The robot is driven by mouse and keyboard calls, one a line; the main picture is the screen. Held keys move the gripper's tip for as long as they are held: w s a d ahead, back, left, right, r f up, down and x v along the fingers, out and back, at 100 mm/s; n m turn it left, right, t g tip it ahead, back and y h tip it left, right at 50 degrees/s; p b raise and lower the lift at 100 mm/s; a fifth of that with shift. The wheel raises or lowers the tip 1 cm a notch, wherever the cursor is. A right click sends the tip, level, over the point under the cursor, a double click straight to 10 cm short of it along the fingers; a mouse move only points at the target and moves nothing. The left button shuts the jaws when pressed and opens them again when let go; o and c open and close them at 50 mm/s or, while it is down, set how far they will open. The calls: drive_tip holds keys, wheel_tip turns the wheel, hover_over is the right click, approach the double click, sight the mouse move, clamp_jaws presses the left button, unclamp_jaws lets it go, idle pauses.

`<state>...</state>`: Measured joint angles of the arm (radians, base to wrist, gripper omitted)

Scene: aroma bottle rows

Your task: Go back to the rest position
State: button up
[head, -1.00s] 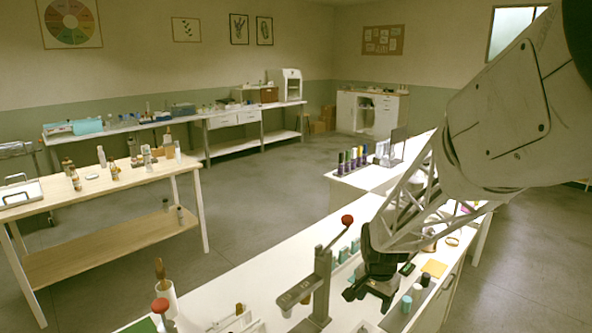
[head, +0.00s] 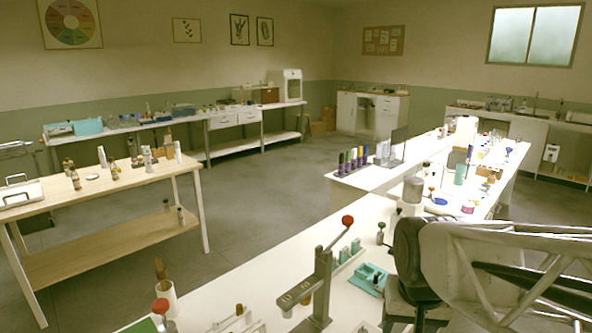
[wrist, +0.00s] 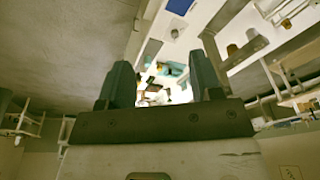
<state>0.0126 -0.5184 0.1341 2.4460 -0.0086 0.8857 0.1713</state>
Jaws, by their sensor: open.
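My gripper (wrist: 162,78) shows in the wrist view with its two dark fingers apart and nothing between them. Beyond the fingers, bright, small, blurred things lie on a white surface. In the head view my arm (head: 500,265) fills the lower right, over the near end of the white workbench. I cannot make out the fingertips there.
A press with a red knob (head: 322,275) stands on the white bench, left of my arm. A teal tray (head: 368,278) lies beside the arm. Dark bottles (head: 353,158) stand in a row farther back. A wooden table (head: 130,182) stands left across open floor (head: 265,190).

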drive_tip(key=s+r+n, duration=0.1)
drive_tip(key=s, duration=0.5)
drive_tip(key=shift+s+r+n, duration=0.2)
drive_tip(key=shift+r+n, duration=0.05)
drive_tip(key=shift+n, duration=0.15)
